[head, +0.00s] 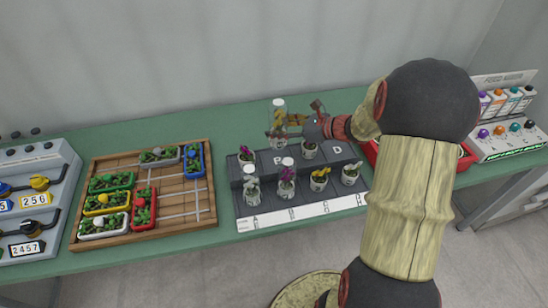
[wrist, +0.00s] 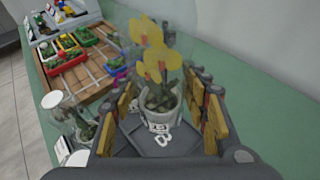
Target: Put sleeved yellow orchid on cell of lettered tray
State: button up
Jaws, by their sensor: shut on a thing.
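The sleeved yellow orchid (head: 279,112) is in a white pot inside a clear sleeve. My gripper (head: 284,132) is shut around it. In the wrist view the yellow flowers and pot of the sleeved orchid (wrist: 158,72) stand roughly upright between the gripper's two fingers (wrist: 160,110). The dark grey lettered tray (head: 262,163) lies on the bench below, with letters such as P and D showing. The held pot is over the tray's back part; I cannot tell whether it touches. My gripper and arm hide part of the tray's back and right.
Several potted orchids stand on the tray: magenta (head: 246,154), sleeved white (head: 251,184), sleeved magenta (head: 287,178), plain yellow (head: 320,179) and white (head: 351,173). A wooden tray (head: 177,205) with coloured boxes lies left. A red container (head: 466,158) is right. Green bench (head: 232,122) behind is clear.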

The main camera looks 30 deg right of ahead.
aim_at(279, 146)
notch_tip(279, 146, down, 9)
jog(key=b, duration=0.3)
jog(key=shift+d, duration=0.15)
jog(key=shift+f, duration=0.15)
jog(key=o, duration=1)
jog(key=shift+s+d+r, duration=0.1)
jog(key=shift+r, duration=0.15)
jog(key=p+v, duration=0.3)
jog(key=v, duration=0.8)
jog(key=shift+s+d, duration=0.15)
jog(key=shift+s, duration=0.1)
